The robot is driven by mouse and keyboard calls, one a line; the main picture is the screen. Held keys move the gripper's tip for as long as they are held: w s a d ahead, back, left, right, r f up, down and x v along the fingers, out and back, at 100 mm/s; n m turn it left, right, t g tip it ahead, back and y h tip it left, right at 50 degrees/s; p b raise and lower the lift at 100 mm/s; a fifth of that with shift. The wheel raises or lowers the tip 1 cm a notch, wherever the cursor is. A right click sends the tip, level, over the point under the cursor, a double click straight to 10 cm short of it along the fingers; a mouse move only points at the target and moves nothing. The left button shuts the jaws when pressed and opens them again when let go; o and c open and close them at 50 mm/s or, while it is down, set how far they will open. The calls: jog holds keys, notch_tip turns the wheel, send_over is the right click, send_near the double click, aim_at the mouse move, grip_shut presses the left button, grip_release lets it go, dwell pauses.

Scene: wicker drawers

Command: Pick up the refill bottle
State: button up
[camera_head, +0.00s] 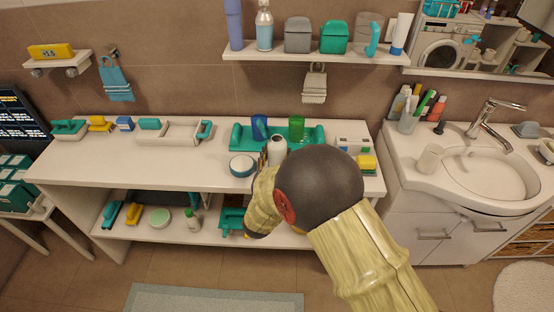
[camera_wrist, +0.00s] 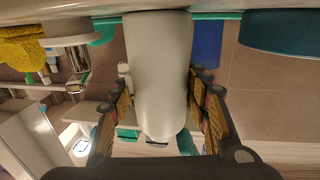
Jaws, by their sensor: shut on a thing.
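The refill bottle (camera_head: 277,150) is white and plain, near the front of the teal tray (camera_head: 240,134) on the white table. My gripper (camera_head: 264,157) reaches it from the front, with my arm hiding part of the tray and table. In the wrist view the bottle (camera_wrist: 158,60) fills the middle, between the two padded fingers of my gripper (camera_wrist: 163,100), which are shut on it. Its far end meets the table edge at the top of that view; I cannot tell whether it rests or is lifted.
A round blue-and-white tub (camera_head: 242,166) stands just left of the bottle. A blue cup (camera_head: 259,127) and a green cup (camera_head: 296,128) stand behind it. A yellow sponge (camera_head: 366,162) lies to the right. The table's left front (camera_head: 140,165) is clear.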

jog(key=c, duration=0.7)
jog(key=shift+c, duration=0.4)
jog(key=shift+r, duration=0.2)
